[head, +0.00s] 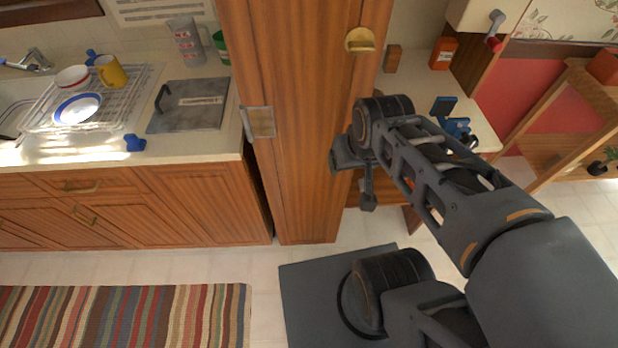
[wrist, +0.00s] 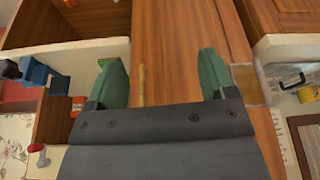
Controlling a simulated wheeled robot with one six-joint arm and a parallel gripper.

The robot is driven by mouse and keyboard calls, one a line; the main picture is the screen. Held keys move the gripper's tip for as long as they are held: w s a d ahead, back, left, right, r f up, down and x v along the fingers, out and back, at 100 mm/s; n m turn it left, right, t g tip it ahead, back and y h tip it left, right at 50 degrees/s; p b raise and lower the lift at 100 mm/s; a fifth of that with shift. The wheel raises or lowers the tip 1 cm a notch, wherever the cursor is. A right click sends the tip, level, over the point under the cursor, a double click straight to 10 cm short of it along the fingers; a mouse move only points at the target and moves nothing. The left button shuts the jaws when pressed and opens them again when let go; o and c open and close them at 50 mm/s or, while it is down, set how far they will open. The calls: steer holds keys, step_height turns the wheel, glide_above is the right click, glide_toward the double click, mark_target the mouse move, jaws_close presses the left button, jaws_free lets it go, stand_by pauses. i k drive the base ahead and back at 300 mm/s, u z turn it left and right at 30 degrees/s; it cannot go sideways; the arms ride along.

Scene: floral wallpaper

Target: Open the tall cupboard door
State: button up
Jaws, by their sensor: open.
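The tall cupboard (head: 295,150) is a wooden column in the middle of the head view, and its door looks shut. A brass handle (head: 360,41) sits high on its right part, above my gripper in the picture. My gripper (head: 355,183) is at the cupboard's right edge, open and empty. In the wrist view my gripper (wrist: 164,78) shows two green fingers spread apart, with the cupboard's wood (wrist: 178,40) between and beyond them. A narrow brass strip (wrist: 141,85), probably the handle, stands between the fingers, nearer the left one. I cannot tell whether anything touches it.
A grey metal plate (head: 258,122) is on the cupboard's left side. On the left are a counter with a dish rack (head: 100,100) and a grey lidded tray (head: 188,106). A striped rug (head: 120,315) lies on the floor.

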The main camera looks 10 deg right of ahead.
mark_target(299, 85)
steer(key=z, duration=0.05)
steer(key=k, duration=1.05)
steer(key=u, duration=0.4)
steer(key=i, duration=0.45)
steer(key=z, duration=0.2)
